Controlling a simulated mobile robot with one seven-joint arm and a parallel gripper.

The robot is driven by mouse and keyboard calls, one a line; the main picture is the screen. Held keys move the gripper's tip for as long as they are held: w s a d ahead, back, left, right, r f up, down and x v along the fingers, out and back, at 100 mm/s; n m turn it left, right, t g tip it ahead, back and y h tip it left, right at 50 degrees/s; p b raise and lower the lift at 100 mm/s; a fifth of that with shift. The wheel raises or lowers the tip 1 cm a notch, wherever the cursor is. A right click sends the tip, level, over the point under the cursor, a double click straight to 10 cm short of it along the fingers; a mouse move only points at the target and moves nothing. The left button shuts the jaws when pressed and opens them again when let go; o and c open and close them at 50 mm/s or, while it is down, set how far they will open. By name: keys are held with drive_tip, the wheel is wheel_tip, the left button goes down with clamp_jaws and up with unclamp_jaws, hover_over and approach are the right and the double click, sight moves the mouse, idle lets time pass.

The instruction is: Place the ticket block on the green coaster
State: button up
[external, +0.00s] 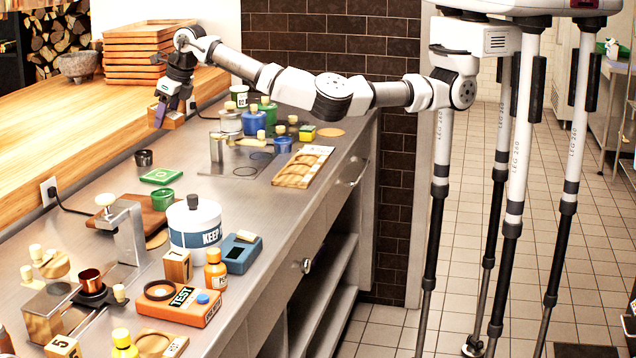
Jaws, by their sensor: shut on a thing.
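The green coaster (160,176) is a flat square with a pale ring on top. It lies on the steel counter, left of the middle, and nothing stands on it. My gripper (166,110) is at the far left part of the counter, behind the coaster and above its level, pointing down. It is shut on a wood-coloured block (173,120), partly hidden by a purple finger. I take this as the ticket block; its face is too small to read.
A dark cup (144,158) and a green cup (163,199) stand close to the coaster. A white KEEP tub (195,228) and an orange TEST device (180,303) are nearer. Lidded pots (230,120) stand right of my gripper. A raised wooden ledge (90,125) runs along the left.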

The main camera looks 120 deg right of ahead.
sight(166, 175)
wheel_tip(166, 175, down, 13)
drive_tip(key=p, duration=0.3)
drive_tip(key=shift+f, duration=0.15)
drive_tip(key=o, duration=1.1)
drive_tip(key=shift+c, duration=0.2)
drive_tip(key=shift+o, duration=0.3)
